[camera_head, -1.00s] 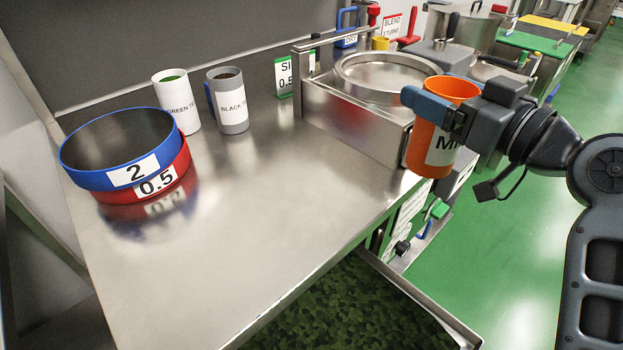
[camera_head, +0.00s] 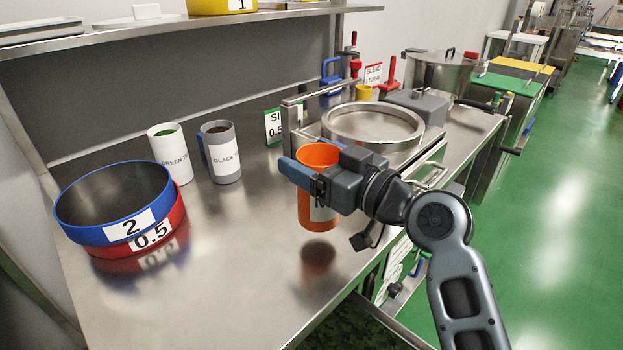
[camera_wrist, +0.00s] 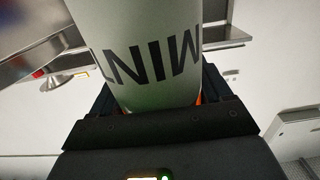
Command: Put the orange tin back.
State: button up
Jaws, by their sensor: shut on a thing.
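The orange tin (camera_head: 317,157) is upright in my gripper (camera_head: 308,178), above the steel counter near its front edge. A dark reflection of the tin shows on the counter below it, with a gap between. In the wrist view the tin's white label (camera_wrist: 150,50) reads MINT upside down and sits between my fingers. My gripper is shut on the tin, and its body hides part of the tin's right side. A white GREEN tin (camera_head: 172,155) and a grey BLACK tin (camera_head: 221,152) stand side by side at the back of the counter.
Stacked blue (camera_head: 118,205) and red (camera_head: 150,238) rings stand at the left. A green-edged sign (camera_head: 274,126) stands right of the tins. The counter's middle (camera_head: 220,240) is clear. A shelf (camera_head: 130,36) hangs above.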

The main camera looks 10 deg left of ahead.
jog(key=shift+a+f, duration=0.15)
jog(key=shift+f, duration=1.9)
jog(key=shift+f+b, duration=0.2)
jog(key=shift+b, duration=0.1)
jog(key=o, duration=1.3)
jog(key=shift+r, duration=0.1)
jog(key=shift+r+p, duration=0.2)
jog(key=shift+p, duration=0.15)
jog(key=b+v, duration=0.1)
jog(key=v, duration=1.1)
jog(key=shift+b, duration=0.4)
